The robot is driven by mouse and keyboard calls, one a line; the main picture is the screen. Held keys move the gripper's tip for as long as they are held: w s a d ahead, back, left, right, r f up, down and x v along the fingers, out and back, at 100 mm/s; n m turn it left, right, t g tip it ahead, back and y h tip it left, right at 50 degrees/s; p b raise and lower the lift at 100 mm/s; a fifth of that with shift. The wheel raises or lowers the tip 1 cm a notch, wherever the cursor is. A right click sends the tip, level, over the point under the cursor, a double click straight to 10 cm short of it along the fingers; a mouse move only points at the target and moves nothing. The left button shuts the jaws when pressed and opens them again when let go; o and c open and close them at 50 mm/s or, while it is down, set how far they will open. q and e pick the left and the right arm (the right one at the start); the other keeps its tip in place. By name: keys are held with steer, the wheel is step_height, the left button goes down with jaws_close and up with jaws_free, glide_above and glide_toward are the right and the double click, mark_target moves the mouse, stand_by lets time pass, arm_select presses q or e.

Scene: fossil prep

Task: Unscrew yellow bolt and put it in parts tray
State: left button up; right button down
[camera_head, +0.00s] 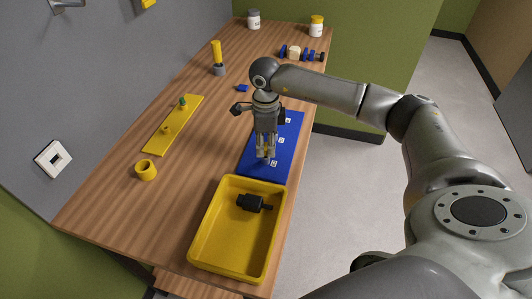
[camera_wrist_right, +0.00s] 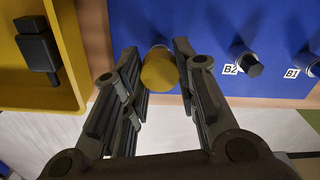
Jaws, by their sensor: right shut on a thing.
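The yellow bolt (camera_wrist_right: 160,70) shows in the right wrist view at the edge of the blue board (camera_head: 288,130). My right gripper (camera_head: 265,157) points down over the near end of the board and is shut on the bolt, with one finger on each side of it. The bolt's lower part meets the board, but its thread is hidden. In the head view the fingers hide most of the bolt. The yellow parts tray (camera_head: 203,228) lies just in front of the board; its edge also shows in the right wrist view (camera_wrist_right: 76,50). My left gripper is out of view.
A black part (camera_head: 250,202) lies in the tray. Dark bolts stand by labels B2 (camera_wrist_right: 253,68) and B1 (camera_wrist_right: 314,67). A yellow plate (camera_head: 172,125), yellow ring (camera_head: 146,170) and yellow-handled tool (camera_head: 217,53) occupy the left side. Jars (camera_head: 316,26) stand at the back.

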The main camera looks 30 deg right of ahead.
mark_target(265, 147)
steer(key=shift+r, duration=0.1)
steer(key=shift+r+p, duration=1.1)
steer(key=shift+r, duration=0.8)
steer(key=shift+a, duration=0.1)
